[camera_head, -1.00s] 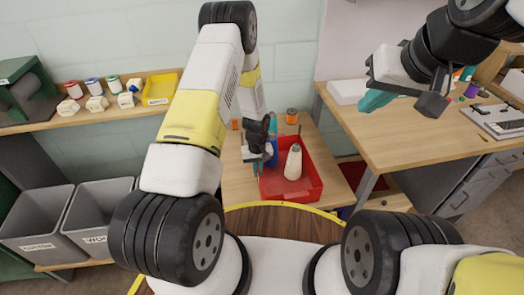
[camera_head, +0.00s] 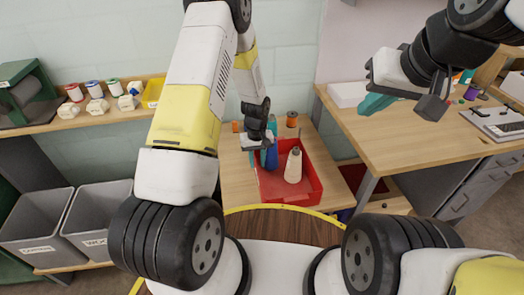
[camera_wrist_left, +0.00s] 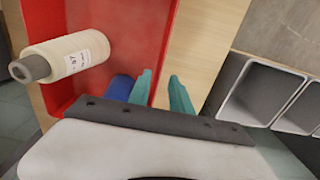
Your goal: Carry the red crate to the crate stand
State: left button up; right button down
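The red crate (camera_head: 313,186) sits on a low wooden table in front of me and holds a white cone of yarn (camera_head: 293,166) and a blue cone (camera_head: 272,157). My left gripper (camera_head: 262,158) is at the crate's left wall. In the left wrist view, its two teal fingertips (camera_wrist_left: 161,90) are apart, one inside the crate (camera_wrist_left: 105,15) and one outside, with the wall between them. Contact with the wall cannot be told. My right gripper (camera_head: 405,106) is open and empty above the right desk. No crate stand can be identified for certain.
A wooden desk (camera_head: 400,140) with a device stands at right; a low wooden piece with a red surface (camera_head: 358,174) is beneath it. Grey bins (camera_head: 35,222) stand at left under a shelf (camera_head: 75,122) with spools. An orange spool (camera_head: 291,119) stands behind the crate.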

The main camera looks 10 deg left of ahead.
pick_arm(q)
notch_tip(320, 180, up, 5)
jog(key=shift+f, duration=0.1)
jog(key=s+a+r+m+t+h, duration=0.1)
jog(key=s+r+t, duration=0.15)
jog(key=r, duration=1.05)
jog(key=s+a+r+m+t, duration=0.15)
jog(key=s+r, duration=0.25)
jog(key=r, duration=0.8)
jog(key=s+r+m+t, duration=0.1)
jog(key=s+r, duration=0.5)
jog(key=s, duration=0.2)
jog(key=s+a+r+t+h, duration=0.1)
jog(key=s+r, duration=0.4)
jog(key=s, duration=0.3)
jog(key=shift+s+a+r+m, duration=0.2)
jog(key=shift+s+r+m, duration=0.15)
jog(key=shift+s, duration=0.05)
